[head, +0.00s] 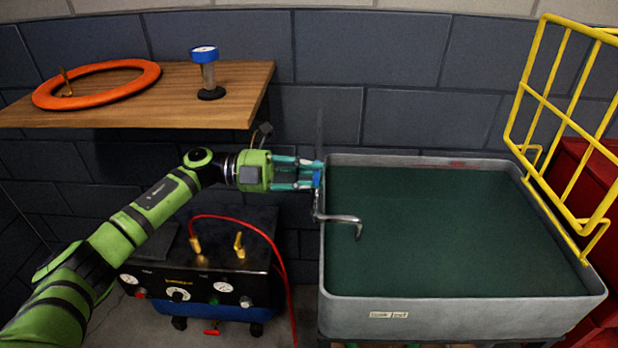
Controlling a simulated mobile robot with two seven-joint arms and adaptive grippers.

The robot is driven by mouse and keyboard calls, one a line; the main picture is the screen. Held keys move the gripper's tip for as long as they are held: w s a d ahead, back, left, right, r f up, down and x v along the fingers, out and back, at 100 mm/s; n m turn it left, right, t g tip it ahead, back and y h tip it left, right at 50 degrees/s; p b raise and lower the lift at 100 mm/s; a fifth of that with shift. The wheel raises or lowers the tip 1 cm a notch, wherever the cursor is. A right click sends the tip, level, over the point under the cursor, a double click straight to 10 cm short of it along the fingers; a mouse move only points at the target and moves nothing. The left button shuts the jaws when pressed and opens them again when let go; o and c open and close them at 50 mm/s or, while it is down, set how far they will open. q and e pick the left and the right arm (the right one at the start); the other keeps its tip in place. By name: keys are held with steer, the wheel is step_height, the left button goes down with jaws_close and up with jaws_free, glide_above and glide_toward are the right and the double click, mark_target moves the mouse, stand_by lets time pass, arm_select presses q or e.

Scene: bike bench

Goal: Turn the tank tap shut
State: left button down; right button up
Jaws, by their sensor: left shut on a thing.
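The tank tap (345,219) stands at the left rim of the grey tank (450,315), its metal spout reaching over the dark green water. A blue part, seemingly its handle, shows at the top of the tap between my fingertips. My left gripper (316,177) comes in from the left and is shut on this handle. The fingers partly hide the handle, so its exact angle is unclear. I cannot see whether water flows from the spout. My right gripper is out of view.
A wooden shelf (140,108) at upper left holds an orange ring (97,84) and a blue-topped gauge or pump (207,70). A black and blue machine (200,278) with a red hose stands below my arm. A yellow wire rack (540,105) rises at the tank's right.

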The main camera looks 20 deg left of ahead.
arm_select(q)
steer(key=c, duration=1)
jaws_free()
steer(key=v, duration=1.2)
